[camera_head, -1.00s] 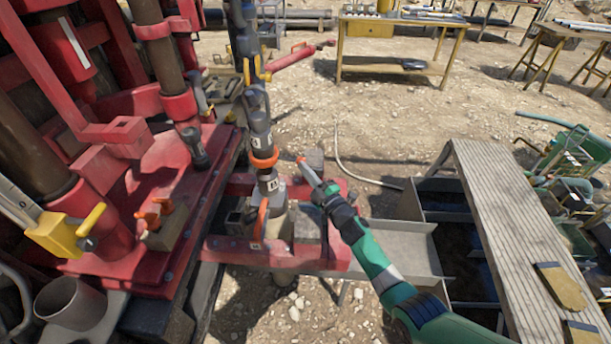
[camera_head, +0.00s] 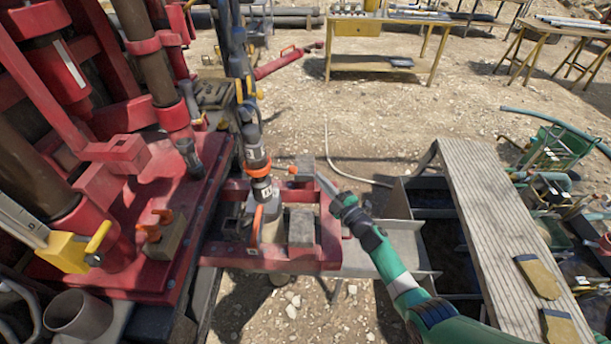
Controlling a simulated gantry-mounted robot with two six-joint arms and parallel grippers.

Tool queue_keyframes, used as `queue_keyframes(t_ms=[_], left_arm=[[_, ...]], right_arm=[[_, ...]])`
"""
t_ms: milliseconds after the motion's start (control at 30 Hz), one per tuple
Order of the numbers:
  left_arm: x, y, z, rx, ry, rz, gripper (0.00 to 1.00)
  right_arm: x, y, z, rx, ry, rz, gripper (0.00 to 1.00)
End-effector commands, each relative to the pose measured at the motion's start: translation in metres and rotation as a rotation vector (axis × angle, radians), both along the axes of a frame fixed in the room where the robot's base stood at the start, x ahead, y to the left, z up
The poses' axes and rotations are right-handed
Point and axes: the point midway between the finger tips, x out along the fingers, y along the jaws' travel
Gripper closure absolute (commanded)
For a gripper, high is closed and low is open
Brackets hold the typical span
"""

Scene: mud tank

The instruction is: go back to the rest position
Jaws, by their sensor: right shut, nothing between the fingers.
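My right gripper (camera_head: 322,182), at the end of my green arm, is shut and empty. A dark vertical tool with an orange band (camera_head: 258,165) stands over the frame. My left gripper does not show.
The red drilling rig (camera_head: 160,220) fills the left side. A grey tray (camera_head: 400,240), dark open bins (camera_head: 435,200) and a ribbed walkway (camera_head: 490,215) with gloves (camera_head: 540,275) lie to the right. A pale hose (camera_head: 355,178) crosses open gravel behind. Tables (camera_head: 385,65) stand further back.

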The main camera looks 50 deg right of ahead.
Motion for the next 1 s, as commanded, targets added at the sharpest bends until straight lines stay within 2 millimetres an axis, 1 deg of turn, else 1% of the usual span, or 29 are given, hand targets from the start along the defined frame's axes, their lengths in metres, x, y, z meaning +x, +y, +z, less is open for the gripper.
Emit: queue_keyframes(t_ms=[33,100,200,800,867,933,967,1000], left_arm=[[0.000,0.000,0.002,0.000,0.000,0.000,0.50],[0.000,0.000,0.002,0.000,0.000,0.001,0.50],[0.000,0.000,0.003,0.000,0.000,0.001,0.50],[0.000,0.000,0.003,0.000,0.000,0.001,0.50],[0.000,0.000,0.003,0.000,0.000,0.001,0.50],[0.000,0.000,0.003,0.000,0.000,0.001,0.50],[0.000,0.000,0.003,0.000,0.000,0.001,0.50],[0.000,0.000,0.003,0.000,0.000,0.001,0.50]], right_arm=[[-0.005,-0.006,-0.001,0.000,0.001,-0.002,1.00],[-0.010,-0.012,-0.003,0.000,0.000,-0.001,1.00],[-0.014,-0.015,-0.004,0.000,0.001,0.001,1.00],[-0.014,-0.015,-0.004,-0.001,-0.001,0.004,1.00],[-0.011,-0.010,-0.004,-0.001,0.000,0.013,1.00],[0.000,0.005,0.001,-0.006,-0.007,0.045,1.00],[0.008,0.015,0.006,-0.011,-0.013,0.068,1.00],[0.021,0.031,0.016,-0.022,-0.027,0.103,1.00]])
